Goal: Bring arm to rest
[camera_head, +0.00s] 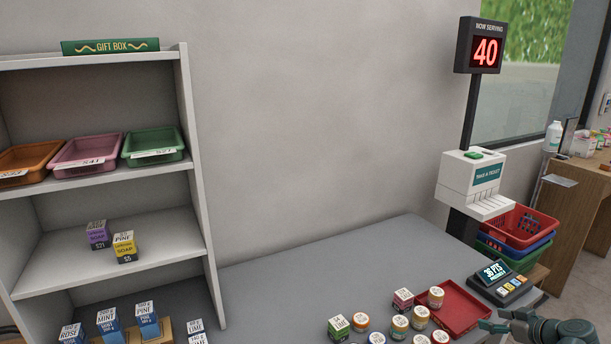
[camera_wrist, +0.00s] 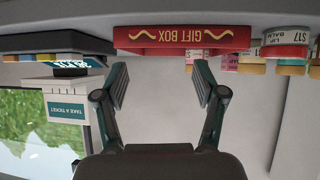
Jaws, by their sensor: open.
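My gripper (camera_head: 491,319) is at the lower right of the head view, just right of the red tray (camera_head: 466,304) and below the points terminal (camera_head: 502,287). In the wrist view my gripper (camera_wrist: 161,84) shows two spread fingers with nothing between them. That view is upside down. A red front marked GIFT BOX (camera_wrist: 181,38) lies beyond the fingers, apart from them. Most of my arm is outside the head view.
Several small jars (camera_head: 400,323) and boxes stand on the grey counter (camera_head: 300,290) left of the tray. The ticket dispenser (camera_head: 474,180) and stacked baskets (camera_head: 520,225) are behind. A shelf unit (camera_head: 187,130) stands left. The counter's middle is clear.

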